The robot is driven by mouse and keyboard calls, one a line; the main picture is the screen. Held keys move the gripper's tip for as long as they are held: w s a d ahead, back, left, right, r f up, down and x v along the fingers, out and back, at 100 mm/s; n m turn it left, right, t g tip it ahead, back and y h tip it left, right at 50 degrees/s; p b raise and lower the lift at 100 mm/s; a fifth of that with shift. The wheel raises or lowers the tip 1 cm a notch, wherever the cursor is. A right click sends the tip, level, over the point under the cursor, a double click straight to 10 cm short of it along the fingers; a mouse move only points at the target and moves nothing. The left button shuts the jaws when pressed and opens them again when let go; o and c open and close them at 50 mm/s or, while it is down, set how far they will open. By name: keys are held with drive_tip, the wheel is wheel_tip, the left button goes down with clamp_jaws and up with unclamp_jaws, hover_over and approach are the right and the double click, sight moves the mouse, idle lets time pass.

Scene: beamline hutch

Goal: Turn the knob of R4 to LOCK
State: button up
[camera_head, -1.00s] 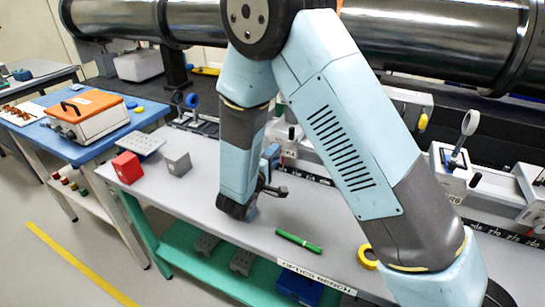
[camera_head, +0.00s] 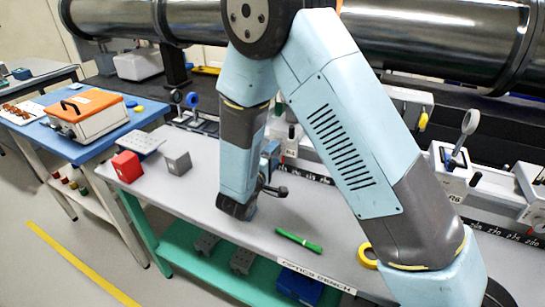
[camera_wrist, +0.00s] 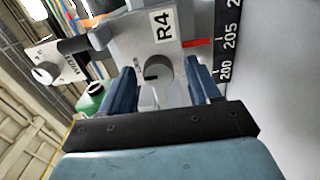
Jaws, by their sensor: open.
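The R4 carriage (camera_wrist: 118,38) shows in the wrist view with its R4 label. Its round grey knob (camera_wrist: 158,73) is on the face towards me, with a dark mark on its left side. My gripper (camera_wrist: 163,82) is open, with one blue finger on each side of the knob. I cannot tell whether the fingers touch it. In the head view my arm hides R4 and most of the gripper; part of the gripper (camera_head: 268,170) shows beside the wrist.
A ruler scale (camera_wrist: 229,50) runs beside R4. The R6 carriage (camera_head: 450,172) stands to the right.

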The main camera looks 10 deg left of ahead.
drive_tip(key=v, duration=1.3)
drive_tip(key=shift+s+a, duration=0.15)
drive_tip(key=shift+s, duration=0.2)
drive_tip(key=shift+s+f, duration=0.1)
drive_tip(key=shift+s, duration=0.05)
